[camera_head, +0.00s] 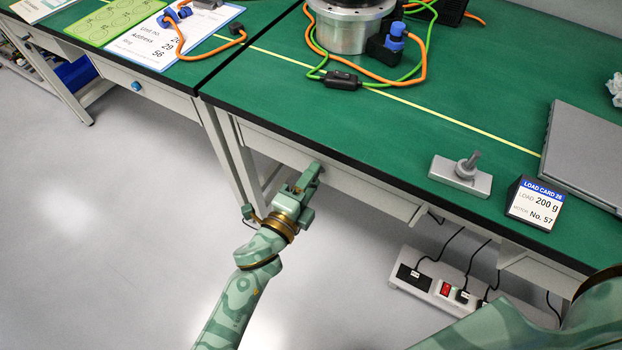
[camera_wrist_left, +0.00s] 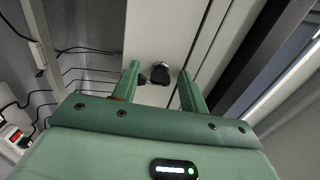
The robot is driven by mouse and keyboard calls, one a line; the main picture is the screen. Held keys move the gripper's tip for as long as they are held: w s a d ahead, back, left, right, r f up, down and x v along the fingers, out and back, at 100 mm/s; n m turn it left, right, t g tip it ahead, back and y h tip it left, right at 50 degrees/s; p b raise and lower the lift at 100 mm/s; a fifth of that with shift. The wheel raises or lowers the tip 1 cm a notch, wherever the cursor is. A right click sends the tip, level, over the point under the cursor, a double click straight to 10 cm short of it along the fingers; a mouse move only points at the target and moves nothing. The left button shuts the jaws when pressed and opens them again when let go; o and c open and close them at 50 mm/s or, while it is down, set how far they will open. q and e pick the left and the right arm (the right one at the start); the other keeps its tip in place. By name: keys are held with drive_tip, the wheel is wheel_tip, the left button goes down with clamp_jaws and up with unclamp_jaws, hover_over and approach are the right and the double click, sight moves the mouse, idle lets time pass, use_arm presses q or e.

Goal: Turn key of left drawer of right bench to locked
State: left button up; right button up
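The left drawer (camera_head: 375,196) of the right bench is a pale front under the green top, and it looks shut. In the left wrist view, a small dark key or knob (camera_wrist_left: 160,74) sits on the pale drawer front (camera_wrist_left: 158,25). My left gripper (camera_head: 312,172) is at the drawer front in the head view and hides the key there. In the left wrist view, my left gripper (camera_wrist_left: 160,82) is open, with a finger on each side of the key. I cannot tell whether they touch it. My right gripper is out of view.
The green right bench top (camera_head: 300,100) has a dark front edge above my left gripper. A grey block with a lever (camera_head: 462,174), a load card (camera_head: 535,203) and a laptop (camera_head: 585,150) stand on it. A power strip (camera_head: 440,290) is below. The left bench (camera_head: 180,75) adjoins.

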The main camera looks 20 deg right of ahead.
use_arm(q)
drive_tip(key=p+v, duration=0.5)
drive_tip(key=v, duration=1.1)
drive_tip(key=shift+s, duration=0.15)
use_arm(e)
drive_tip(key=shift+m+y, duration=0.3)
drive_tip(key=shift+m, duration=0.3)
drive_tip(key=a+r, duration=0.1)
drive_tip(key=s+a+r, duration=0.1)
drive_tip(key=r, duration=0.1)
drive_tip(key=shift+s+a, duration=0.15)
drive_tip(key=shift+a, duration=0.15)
use_arm(q)
drive_tip(key=shift+a, duration=0.1)
